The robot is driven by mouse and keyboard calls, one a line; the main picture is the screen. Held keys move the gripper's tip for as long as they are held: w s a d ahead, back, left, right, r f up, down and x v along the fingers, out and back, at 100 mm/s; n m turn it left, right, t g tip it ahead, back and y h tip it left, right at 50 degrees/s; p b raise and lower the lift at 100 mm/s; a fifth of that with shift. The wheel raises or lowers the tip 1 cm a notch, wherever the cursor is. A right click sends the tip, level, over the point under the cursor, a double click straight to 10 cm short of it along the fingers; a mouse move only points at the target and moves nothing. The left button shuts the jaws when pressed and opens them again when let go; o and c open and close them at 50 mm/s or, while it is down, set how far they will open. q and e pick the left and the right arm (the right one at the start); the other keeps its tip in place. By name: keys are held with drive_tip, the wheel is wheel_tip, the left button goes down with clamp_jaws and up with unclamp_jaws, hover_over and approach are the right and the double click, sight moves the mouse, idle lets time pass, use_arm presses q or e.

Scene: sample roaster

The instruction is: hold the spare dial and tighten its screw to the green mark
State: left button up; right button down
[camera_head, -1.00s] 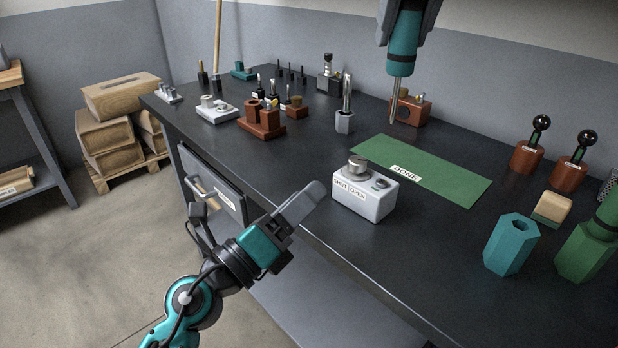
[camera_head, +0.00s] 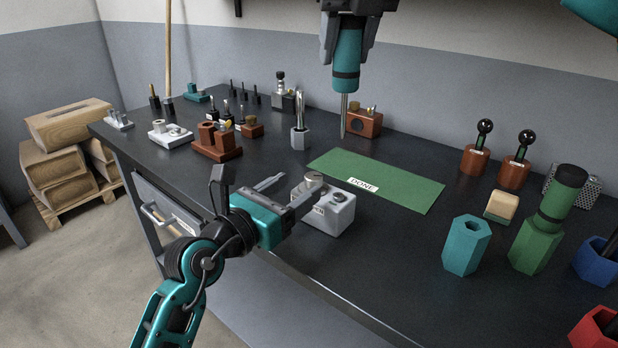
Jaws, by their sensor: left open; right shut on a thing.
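A light grey block with a round metal knob on top (camera_head: 338,216) stands near the bench's front edge; I take it to be the spare dial. My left gripper (camera_head: 290,190) is open at its left side. One finger overlaps the block's front and partly hides its label; I cannot tell whether they touch. My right gripper (camera_head: 346,38) is shut on a teal-handled screwdriver (camera_head: 346,72), its shaft pointing down above the back of the bench. The screw and the green mark are too small to make out.
A green mat labelled DONE (camera_head: 405,190) lies behind the block. An empty teal holder (camera_head: 466,246) and a green holder with a green driver (camera_head: 537,242) stand at right. A brown block (camera_head: 214,143) and several small fixtures stand at back left.

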sight(314, 175)
use_arm(q)
drive_tip(key=shift+x, duration=3.05)
drive_tip(key=shift+c, duration=0.4)
clamp_jaws()
drive_tip(key=shift+o, duration=0.6)
unclamp_jaws()
drive_tip(key=shift+r+p, duration=0.25)
drive_tip(key=shift+p, duration=0.35)
drive_tip(key=shift+c, duration=0.2)
clamp_jaws()
